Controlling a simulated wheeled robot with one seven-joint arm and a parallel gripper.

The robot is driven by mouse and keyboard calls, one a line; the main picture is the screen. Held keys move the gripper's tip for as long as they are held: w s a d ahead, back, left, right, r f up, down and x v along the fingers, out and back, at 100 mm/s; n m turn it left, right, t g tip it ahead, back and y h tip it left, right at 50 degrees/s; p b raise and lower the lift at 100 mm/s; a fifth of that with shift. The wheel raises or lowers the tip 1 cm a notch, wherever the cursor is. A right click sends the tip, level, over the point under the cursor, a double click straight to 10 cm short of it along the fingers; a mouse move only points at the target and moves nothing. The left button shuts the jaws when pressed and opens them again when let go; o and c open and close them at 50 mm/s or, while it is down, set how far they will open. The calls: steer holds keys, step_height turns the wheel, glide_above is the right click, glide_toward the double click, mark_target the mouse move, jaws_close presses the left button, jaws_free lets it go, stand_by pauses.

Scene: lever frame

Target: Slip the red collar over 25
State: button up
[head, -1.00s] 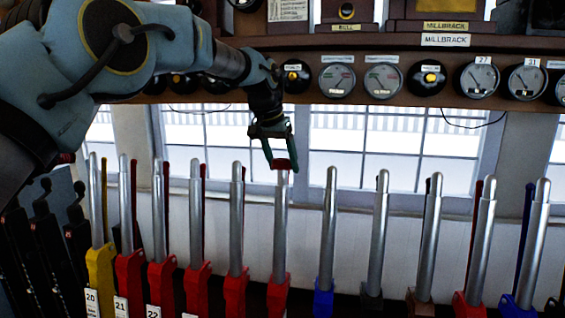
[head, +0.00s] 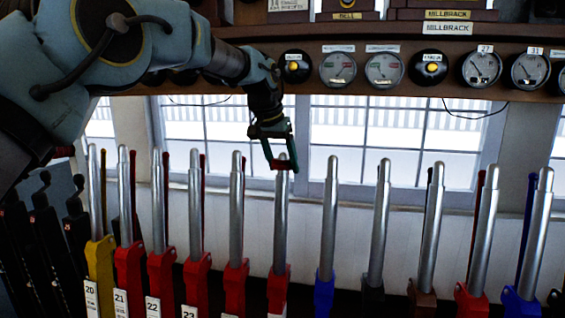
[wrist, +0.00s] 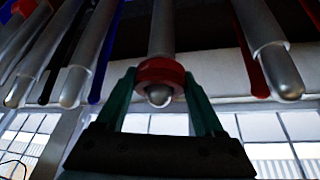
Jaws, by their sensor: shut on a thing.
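The red collar (head: 281,165) is held between the green fingers of my gripper (head: 281,168). It sits around the top end of a silver lever with a red base (head: 278,289). By order after 20 to 23 this lever is 25, but its own number plate is not visible. In the head view the rounded lever tip shows just above the collar. In the wrist view the collar (wrist: 160,71) rings the lever, and the tip (wrist: 159,95) pokes through towards the camera. My gripper (wrist: 163,80) is shut on the collar's sides.
A lever with a red base (head: 236,282) stands close on the left, and one with a blue base (head: 324,292) on the right. Several more levers line the row. A shelf of round dials (head: 338,69) runs above, behind the row.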

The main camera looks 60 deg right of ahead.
steer(key=o, duration=1.3)
steer(key=shift+c, duration=0.2)
steer(key=p+v, duration=0.4)
steer(key=v, duration=0.5)
steer(key=shift+r, duration=0.15)
stand_by(0.4)
steer(key=b+v, duration=0.2)
steer(key=v, duration=0.8)
steer(key=shift+r, duration=0.25)
